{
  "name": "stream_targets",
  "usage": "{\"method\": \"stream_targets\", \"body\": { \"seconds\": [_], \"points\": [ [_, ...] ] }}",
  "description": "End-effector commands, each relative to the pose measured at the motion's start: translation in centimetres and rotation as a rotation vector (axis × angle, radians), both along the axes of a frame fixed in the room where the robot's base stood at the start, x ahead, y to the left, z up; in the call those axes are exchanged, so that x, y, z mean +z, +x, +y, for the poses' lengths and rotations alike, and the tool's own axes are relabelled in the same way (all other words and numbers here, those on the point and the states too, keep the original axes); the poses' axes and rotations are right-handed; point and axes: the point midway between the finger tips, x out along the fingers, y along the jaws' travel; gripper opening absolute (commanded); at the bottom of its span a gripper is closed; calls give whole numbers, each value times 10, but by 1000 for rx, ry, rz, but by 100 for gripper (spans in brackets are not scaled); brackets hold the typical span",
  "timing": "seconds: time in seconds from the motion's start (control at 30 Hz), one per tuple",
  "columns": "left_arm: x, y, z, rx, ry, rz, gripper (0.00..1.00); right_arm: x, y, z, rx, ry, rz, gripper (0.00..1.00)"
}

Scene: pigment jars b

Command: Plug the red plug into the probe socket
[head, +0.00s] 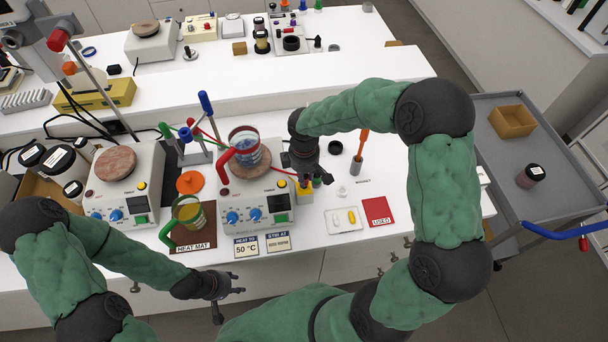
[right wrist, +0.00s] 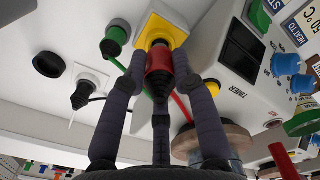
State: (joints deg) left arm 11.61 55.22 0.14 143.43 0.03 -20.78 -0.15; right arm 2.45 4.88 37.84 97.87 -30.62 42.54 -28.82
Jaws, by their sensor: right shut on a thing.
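The red plug (right wrist: 159,62) is between the fingers of my right gripper (right wrist: 160,66), which is shut on it. The plug stands in front of the yellow face of the probe socket (right wrist: 168,30), at or against it; I cannot tell how deep it sits. In the head view the yellow socket block (head: 304,196) shows just below my right gripper (head: 306,180), right of the hot plate; the plug is hidden there. A red cable (right wrist: 181,105) runs behind the fingers in the wrist view. My left gripper (head: 230,302) is open and empty in front of the bench edge.
Hot plates (head: 255,201) and (head: 125,190) stand left of the socket, one with a beaker of blue liquid (head: 245,142). A beaker of yellow liquid (head: 188,212) stands on the heat mat (head: 195,240). A white tray (head: 343,219) and red card (head: 378,211) lie at right.

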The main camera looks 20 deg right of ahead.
Motion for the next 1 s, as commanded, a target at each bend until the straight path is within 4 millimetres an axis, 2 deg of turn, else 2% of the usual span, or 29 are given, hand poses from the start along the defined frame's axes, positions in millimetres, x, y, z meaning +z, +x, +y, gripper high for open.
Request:
{"method": "stream_targets", "body": {
  "seconds": [0.67, 0.7, 0.77, 1.0],
  "points": [
    [-11, 0, 0, 0, 0, 0, 40, -15, 0, 0, 0, 0, 0, 0],
    [-11, 0, 0, 0, 0, 0, 40, -15, 0, 0, 0, 0, 0, 36],
    [-10, 0, 0, 0, 0, 0, 40, -14, 0, 0, 0, 0, 0, 53],
    [-10, 0, 0, 0, 0, 0, 40, -14, 0, 0, 0, 0, 0, 55]
  ]
}}
